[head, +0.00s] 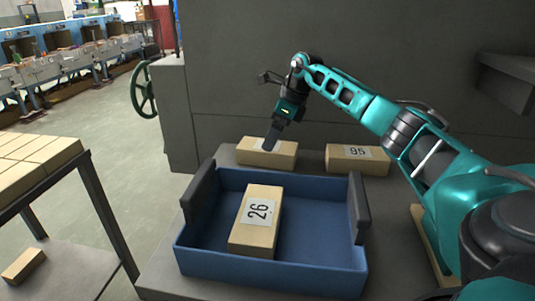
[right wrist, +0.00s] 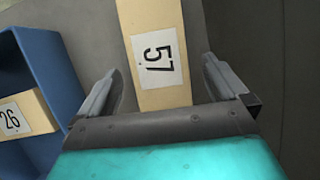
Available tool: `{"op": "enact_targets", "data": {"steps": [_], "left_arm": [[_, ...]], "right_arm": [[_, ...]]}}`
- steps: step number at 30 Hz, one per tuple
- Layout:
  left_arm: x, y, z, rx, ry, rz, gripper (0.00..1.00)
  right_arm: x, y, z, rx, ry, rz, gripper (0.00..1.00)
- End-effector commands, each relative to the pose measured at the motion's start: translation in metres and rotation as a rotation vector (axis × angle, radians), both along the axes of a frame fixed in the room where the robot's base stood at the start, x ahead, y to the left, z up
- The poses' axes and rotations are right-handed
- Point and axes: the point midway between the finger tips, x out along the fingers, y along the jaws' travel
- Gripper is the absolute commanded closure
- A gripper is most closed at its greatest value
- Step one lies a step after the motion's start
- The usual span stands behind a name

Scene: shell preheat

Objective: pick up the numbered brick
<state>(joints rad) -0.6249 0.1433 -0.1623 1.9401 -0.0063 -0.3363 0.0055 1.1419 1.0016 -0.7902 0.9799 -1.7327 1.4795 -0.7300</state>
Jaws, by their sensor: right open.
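Tan bricks with white number labels are in view. One brick (head: 265,158) lies on the grey bench behind the blue bin; its label is partly covered by my gripper in the head view. In the right wrist view this brick (right wrist: 157,97) reads 57. My right gripper (head: 272,138) is just above it, pointing down. In the wrist view the open fingers (right wrist: 162,82) stand apart on either side of the 57 brick, with nothing gripped. Brick 95 (head: 370,165) lies to its right on the bench. Brick 26 (head: 254,236) lies inside the bin. My left gripper is not in view.
The blue bin (head: 315,270) with dark end handles stands in front of the 57 brick. A rack (head: 85,185) of tan bricks stands at left, with a loose brick (head: 23,265) on its lower shelf. A grey wall (head: 240,80) rises behind the bench.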

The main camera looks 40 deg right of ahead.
Motion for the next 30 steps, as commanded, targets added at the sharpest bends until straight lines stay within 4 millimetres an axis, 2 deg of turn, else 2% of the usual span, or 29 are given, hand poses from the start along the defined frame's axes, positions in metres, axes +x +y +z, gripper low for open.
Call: {"op": "enact_targets", "data": {"steps": [12, 19, 30], "left_arm": [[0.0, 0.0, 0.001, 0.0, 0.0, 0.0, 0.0], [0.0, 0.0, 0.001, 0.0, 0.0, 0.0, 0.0], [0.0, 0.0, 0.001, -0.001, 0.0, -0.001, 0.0]], "right_arm": [[0.014, 0.013, -0.046, 0.001, 0.002, 0.0, 0.0], [0.014, 0.013, -0.048, 0.0, 0.0, 0.0, 0.01], [0.014, 0.013, -0.047, 0.0, 0.0, 0.0, 0.36]]}}
